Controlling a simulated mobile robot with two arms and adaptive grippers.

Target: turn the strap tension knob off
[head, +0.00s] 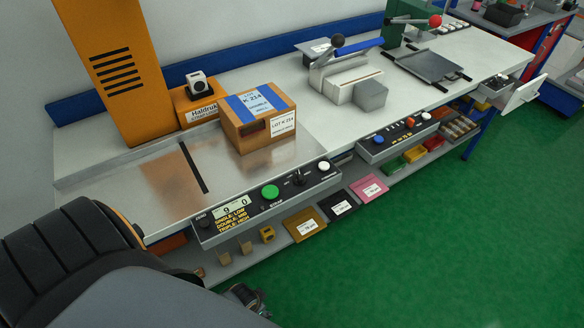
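A grey control panel (245,210) runs along the front edge of the strapping machine at the bench's left end. It carries a black rotary knob (299,178) between a large green button (270,192) and a white button (323,166). Another dark round control (204,220) sits at the panel's left end, beside a small display. The lettering at the black knob is too small to read, so its setting is unclear. Dark mechanical parts that may be my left gripper (245,297) show low, below the panel and apart from it, mostly hidden by my arm. My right gripper is not in view.
A cardboard box (256,117) with blue tape stands on the steel top (145,185) behind the panel. An orange column (115,70) rises at the left. A second panel (397,135) is further right. The green floor in front is clear.

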